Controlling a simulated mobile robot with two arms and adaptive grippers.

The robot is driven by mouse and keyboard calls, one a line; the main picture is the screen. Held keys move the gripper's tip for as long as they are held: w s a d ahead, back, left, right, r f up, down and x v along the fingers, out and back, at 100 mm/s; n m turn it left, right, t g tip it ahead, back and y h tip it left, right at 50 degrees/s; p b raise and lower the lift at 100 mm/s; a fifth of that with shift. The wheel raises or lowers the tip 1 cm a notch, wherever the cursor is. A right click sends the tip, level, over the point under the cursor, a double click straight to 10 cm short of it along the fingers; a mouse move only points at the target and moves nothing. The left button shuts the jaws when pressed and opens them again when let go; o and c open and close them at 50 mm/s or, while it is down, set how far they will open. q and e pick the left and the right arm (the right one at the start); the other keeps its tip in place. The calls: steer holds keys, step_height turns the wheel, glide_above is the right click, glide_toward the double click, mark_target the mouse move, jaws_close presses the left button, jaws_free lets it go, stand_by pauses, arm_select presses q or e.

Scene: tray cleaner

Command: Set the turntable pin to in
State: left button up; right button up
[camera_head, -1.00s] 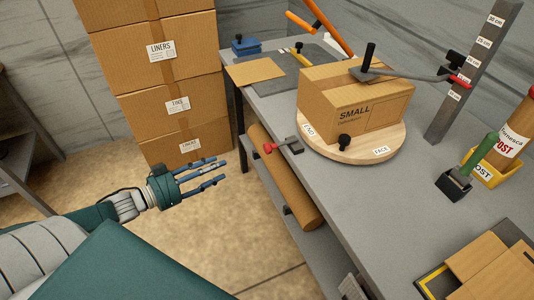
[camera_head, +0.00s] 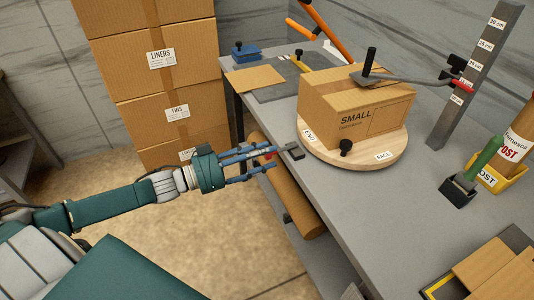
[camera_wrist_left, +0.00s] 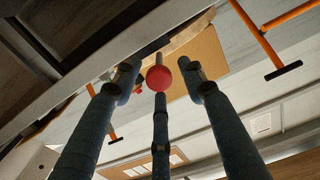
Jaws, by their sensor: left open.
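The turntable pin has a red knob (camera_wrist_left: 158,77) and a grey block (camera_head: 291,152) at the table's left edge, beside the round wooden turntable (camera_head: 360,160). In the head view the fingers of my left gripper (camera_head: 270,159) reach up to the pin and partly hide the knob. In the left wrist view the knob appears between the spread fingertips, with a grey shaft behind it. My left gripper is open; I cannot tell whether a finger touches the knob. My right gripper is not in view.
A cardboard box marked SMALL (camera_head: 350,112) stands on the turntable under a grey arm. Stacked cartons (camera_head: 155,80) stand behind my left arm. A brown roll (camera_head: 295,200) lies below the table edge. A green-handled tool (camera_head: 475,165) stands at right.

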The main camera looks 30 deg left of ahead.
arm_select(q)
steer(key=shift+w+d, duration=0.35)
steer(key=shift+w, duration=0.1)
jaws_close()
